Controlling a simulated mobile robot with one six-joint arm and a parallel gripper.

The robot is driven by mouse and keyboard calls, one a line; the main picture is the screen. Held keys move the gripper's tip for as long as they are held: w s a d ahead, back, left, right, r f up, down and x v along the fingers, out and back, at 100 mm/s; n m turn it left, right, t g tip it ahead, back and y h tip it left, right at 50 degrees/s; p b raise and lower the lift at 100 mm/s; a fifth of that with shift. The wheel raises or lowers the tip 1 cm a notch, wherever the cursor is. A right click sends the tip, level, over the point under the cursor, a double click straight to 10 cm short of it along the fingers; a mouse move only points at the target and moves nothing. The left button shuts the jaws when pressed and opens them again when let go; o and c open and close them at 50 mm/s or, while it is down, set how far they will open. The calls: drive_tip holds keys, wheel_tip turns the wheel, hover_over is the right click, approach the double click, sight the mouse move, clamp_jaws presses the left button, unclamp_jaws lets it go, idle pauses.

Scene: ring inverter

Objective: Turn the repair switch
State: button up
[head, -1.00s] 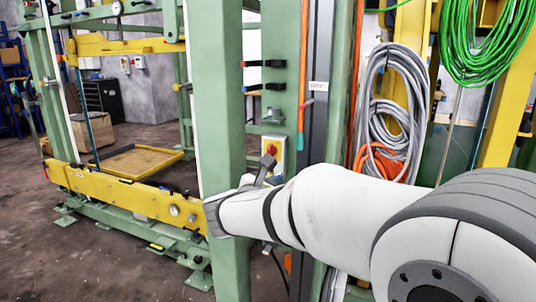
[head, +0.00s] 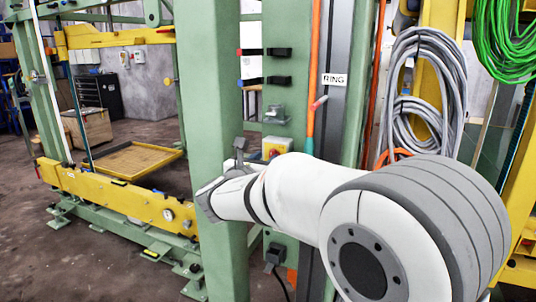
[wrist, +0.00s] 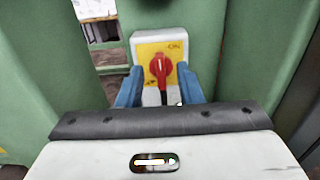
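The repair switch has a red rotary knob (wrist: 160,68) on a yellow plate (wrist: 146,50) set on a grey-white box. The knob's handle points up and down in the wrist view. In the head view only the upper part of the switch box (head: 277,147) shows above my arm. My gripper (wrist: 159,75) is open, with one blue finger on each side of the knob. I cannot tell how far the fingertips are from the plate. The fingertips are hard to make out in the head view.
A green post (head: 218,80) stands just left of the switch, close to my arm. Grey coiled cable (head: 425,90) and green coiled cable (head: 508,40) hang at the right. A yellow beam (head: 120,198) and tray (head: 135,160) lie left. Open floor is at the lower left.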

sight(271, 153)
drive_tip(key=shift+x, duration=1.95)
drive_tip(key=shift+c, duration=0.5)
